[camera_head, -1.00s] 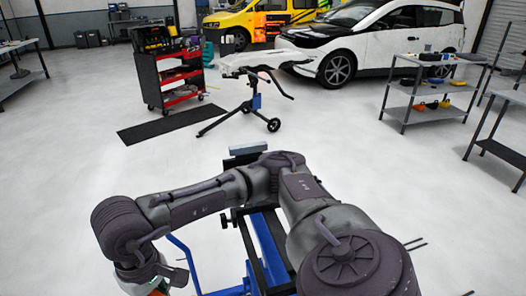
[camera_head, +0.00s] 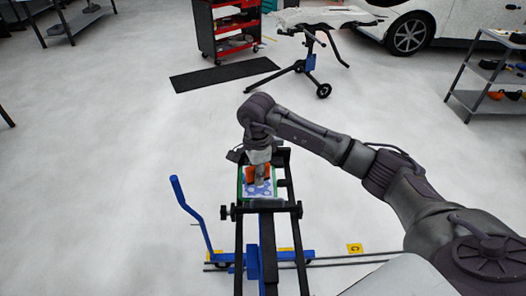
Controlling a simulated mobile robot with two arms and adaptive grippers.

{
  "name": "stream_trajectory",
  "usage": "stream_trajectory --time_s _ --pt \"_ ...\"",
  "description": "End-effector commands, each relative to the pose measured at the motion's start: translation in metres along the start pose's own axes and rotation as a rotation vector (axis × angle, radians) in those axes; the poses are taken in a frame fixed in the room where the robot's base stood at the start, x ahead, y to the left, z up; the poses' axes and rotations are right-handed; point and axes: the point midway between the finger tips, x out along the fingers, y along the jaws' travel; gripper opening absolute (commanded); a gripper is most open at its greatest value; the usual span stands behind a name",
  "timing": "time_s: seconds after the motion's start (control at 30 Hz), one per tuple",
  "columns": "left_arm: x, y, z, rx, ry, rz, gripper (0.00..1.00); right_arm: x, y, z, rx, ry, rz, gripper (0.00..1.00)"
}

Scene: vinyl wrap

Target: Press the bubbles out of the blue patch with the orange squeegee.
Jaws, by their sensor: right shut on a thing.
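My right gripper (camera_head: 262,176) points down over the near stand, shut on the orange squeegee (camera_head: 250,173). The squeegee is upright at the blue patch (camera_head: 262,191), either touching it or just above it; I cannot tell which. The patch is pale blue with darker blue blotches and lies on a panel with a green edge (camera_head: 240,188). The gripper and squeegee hide the far part of the patch. Single bubbles are too small to make out. My left gripper is not in view.
The panel rests on a black-railed stand (camera_head: 239,250) with a blue frame and an upright blue handle (camera_head: 188,212). A yellow marker (camera_head: 355,249) lies on the floor to the right. A red tool cart (camera_head: 228,30) and another stand (camera_head: 312,60) are farther back. Open floor surrounds the near stand.

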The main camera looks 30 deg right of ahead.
Motion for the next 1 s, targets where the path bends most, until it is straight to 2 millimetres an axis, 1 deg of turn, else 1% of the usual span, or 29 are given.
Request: stream_trajectory --time_s 0.03,0.1,0.23,0.3,0.4,0.57,0.7,0.9,1.0 --pt "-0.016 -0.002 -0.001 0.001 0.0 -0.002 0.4 -0.006 -0.004 -0.007 0.102 0.0 0.006 0.0" --pt "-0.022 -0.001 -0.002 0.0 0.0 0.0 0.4 -0.003 -0.01 -0.013 0.218 -0.002 0.001 0.0" --pt "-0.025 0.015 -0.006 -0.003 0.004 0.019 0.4 0.003 -0.014 -0.02 0.328 -0.002 -0.003 0.0" --pt "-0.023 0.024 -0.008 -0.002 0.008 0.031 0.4 0.007 -0.015 -0.021 0.344 -0.003 -0.004 0.0" --pt "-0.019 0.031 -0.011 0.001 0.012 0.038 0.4 0.012 -0.015 -0.021 0.345 -0.002 -0.005 0.0" --pt "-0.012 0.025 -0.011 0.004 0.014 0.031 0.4 0.025 -0.015 -0.021 0.343 -0.002 -0.005 0.0" --pt "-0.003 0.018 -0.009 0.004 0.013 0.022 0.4 0.041 -0.015 -0.02 0.341 -0.003 -0.004 0.0" --pt "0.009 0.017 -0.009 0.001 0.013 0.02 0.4 0.062 -0.015 -0.021 0.341 -0.002 -0.004 0.0" --pt "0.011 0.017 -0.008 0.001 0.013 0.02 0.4 0.068 -0.015 -0.021 0.341 -0.002 -0.005 0.0"
